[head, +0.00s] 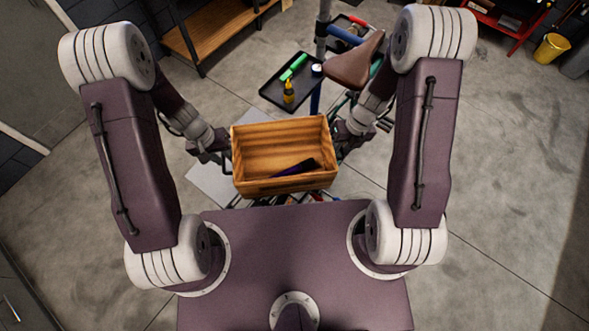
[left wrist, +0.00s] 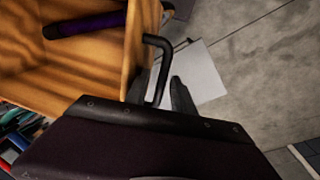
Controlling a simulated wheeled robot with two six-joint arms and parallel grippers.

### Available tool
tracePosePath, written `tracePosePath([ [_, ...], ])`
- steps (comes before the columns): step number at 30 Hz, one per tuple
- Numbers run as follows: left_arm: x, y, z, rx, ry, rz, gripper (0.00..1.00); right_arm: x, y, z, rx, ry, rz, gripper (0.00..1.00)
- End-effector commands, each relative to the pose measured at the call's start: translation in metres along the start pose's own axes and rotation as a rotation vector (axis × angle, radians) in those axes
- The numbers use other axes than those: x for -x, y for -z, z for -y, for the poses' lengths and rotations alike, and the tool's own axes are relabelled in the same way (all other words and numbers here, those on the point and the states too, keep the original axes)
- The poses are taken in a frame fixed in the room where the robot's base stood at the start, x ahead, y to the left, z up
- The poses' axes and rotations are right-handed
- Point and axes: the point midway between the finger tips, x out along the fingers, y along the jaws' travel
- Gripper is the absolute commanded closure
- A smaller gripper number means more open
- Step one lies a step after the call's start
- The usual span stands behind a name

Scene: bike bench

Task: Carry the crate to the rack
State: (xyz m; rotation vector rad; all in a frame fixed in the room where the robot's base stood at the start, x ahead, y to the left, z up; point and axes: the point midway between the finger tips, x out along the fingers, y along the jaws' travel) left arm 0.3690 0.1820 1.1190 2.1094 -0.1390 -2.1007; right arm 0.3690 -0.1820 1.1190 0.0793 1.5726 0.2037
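The wooden crate (head: 285,187) hangs level between my two grippers in front of my base. A dark purple and black rod-like item (head: 297,168) lies in it and also shows in the left wrist view (left wrist: 85,24). My left gripper (head: 222,150) is at the crate's left end; in the left wrist view its fingers (left wrist: 158,92) are around the black bent handle (left wrist: 160,60) on that end. My right gripper (head: 344,142) is at the right end, its fingers mostly hidden. A wooden-topped rack with dark legs (head: 210,28) stands at the back left.
A black tray (head: 273,95) with a green item and a yellow bottle is just beyond the crate, beside a bike on a stand with a brown saddle (head: 355,62). A yellow bucket (head: 551,48) stands far right. Floor left and right is largely open.

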Motion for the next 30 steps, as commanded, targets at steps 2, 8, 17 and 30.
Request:
tracePosePath([
  [2, 0.001, 0.000, -0.001, 0.000, -0.001, 0.000, 0.67, 0.001, 0.000, -0.001, 0.000, -0.001, 0.000, 0.67],
  [8, 0.006, 0.001, -0.001, 0.000, -0.002, -0.002, 0.67, 0.001, 0.000, -0.001, 0.000, -0.001, 0.000, 0.67],
  [17, 0.059, 0.002, 0.000, -0.001, 0.000, -0.004, 0.67, 0.001, 0.000, -0.001, 0.000, -0.001, 0.000, 0.67],
  [30, 0.081, 0.001, 0.000, 0.001, 0.000, 0.001, 0.67, 0.010, -0.001, -0.001, 0.000, -0.002, 0.002, 0.67],
])
